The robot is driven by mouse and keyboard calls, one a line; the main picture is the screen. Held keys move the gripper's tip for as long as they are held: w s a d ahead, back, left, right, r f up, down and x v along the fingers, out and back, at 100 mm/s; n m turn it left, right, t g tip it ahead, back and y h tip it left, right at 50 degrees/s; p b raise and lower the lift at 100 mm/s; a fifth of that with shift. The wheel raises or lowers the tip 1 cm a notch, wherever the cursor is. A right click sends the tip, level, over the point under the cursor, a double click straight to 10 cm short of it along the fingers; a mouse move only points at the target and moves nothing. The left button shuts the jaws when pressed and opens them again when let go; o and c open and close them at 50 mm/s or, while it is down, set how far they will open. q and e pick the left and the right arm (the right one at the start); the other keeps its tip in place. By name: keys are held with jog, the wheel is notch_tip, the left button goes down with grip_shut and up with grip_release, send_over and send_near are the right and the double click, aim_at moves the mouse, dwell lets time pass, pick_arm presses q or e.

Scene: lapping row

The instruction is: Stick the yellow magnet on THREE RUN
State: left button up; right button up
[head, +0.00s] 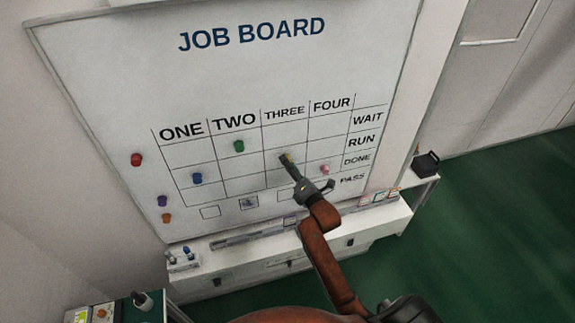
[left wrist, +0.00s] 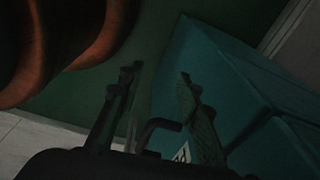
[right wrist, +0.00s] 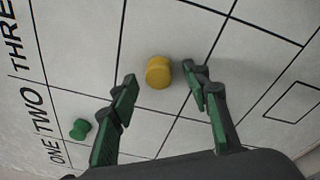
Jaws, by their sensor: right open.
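The yellow magnet (right wrist: 158,72) sits on the white job board (head: 85,70), inside the THREE column and RUN row cell. It also shows in the head view (head: 286,157), partly covered by my gripper. My right gripper (right wrist: 160,84) is open, with one finger on each side of the magnet and the magnet just ahead of the fingertips. In the head view my right gripper (head: 291,163) is at the board. My left gripper (left wrist: 155,78) appears open and empty, away from the board, in its dim wrist view.
A green magnet (head: 239,146) is in TWO WAIT, a blue one (head: 197,178) in ONE RUN, and a pink one (head: 325,169) in FOUR DONE. A red magnet (head: 136,159) and others are left of the grid. A white ledge (head: 290,247) runs below the board.

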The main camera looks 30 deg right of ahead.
jog(key=s, duration=1.1)
jog(key=shift+s+a, duration=0.35)
jog(key=shift+s, duration=0.05)
jog(key=shift+a, duration=0.1)
